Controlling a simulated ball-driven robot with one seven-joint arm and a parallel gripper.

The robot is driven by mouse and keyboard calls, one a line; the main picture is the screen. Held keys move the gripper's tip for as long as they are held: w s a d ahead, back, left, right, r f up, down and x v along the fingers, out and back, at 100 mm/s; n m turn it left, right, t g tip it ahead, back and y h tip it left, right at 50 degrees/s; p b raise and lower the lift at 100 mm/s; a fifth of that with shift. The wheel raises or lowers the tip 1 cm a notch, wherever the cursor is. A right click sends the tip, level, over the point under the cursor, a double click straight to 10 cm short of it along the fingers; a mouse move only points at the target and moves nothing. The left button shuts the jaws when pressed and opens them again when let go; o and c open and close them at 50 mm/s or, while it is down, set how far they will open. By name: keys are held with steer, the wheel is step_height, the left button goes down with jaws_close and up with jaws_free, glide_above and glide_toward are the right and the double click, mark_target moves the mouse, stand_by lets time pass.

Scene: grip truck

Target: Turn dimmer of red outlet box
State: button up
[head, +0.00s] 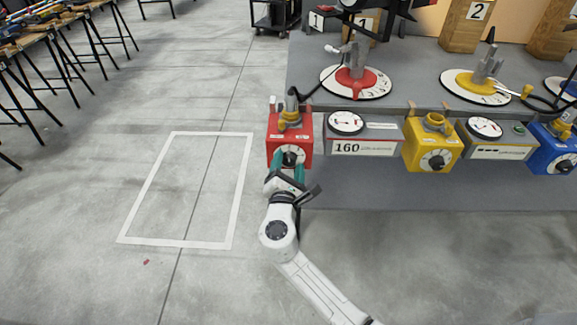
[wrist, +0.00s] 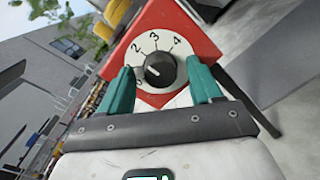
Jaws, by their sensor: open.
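The red outlet box (head: 276,130) stands at the left front edge of the grey bench in the head view. Its front carries a white dial with a black dimmer knob (head: 290,158). In the wrist view, the knob (wrist: 160,69) sits on the dial numbered 2, 3 and 4, on the red box (wrist: 188,28). Its pointer aims to the left, below the 2. My gripper (head: 287,172) is at the front of the box. In the wrist view, its green fingers (wrist: 160,84) are open, one on each side of the knob, with a visible gap to it.
A grey panel reading 160 (head: 362,148), a yellow outlet box (head: 432,152) and a blue outlet box (head: 556,150) line the bench front to the right. A black cable rises from the red box. The floor (head: 150,280) to the left is open, with a white taped rectangle.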

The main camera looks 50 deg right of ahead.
steer(key=c, duration=1)
steer(key=shift+c, duration=0.2)
steer(key=shift+f+m+b, duration=0.1)
steer(key=shift+m+b, duration=0.2)
steer(key=shift+b, duration=0.05)
steer(key=m+b, duration=0.2)
steer(key=shift+f+m, duration=0.1)
steer(key=shift+m, duration=0.2)
steer(key=shift+m+y+b, duration=0.3)
steer(key=shift+m+b, duration=1.5)
steer(key=shift+m, duration=0.4)
steer(key=o, duration=1)
steer(key=shift+r, duration=0.2)
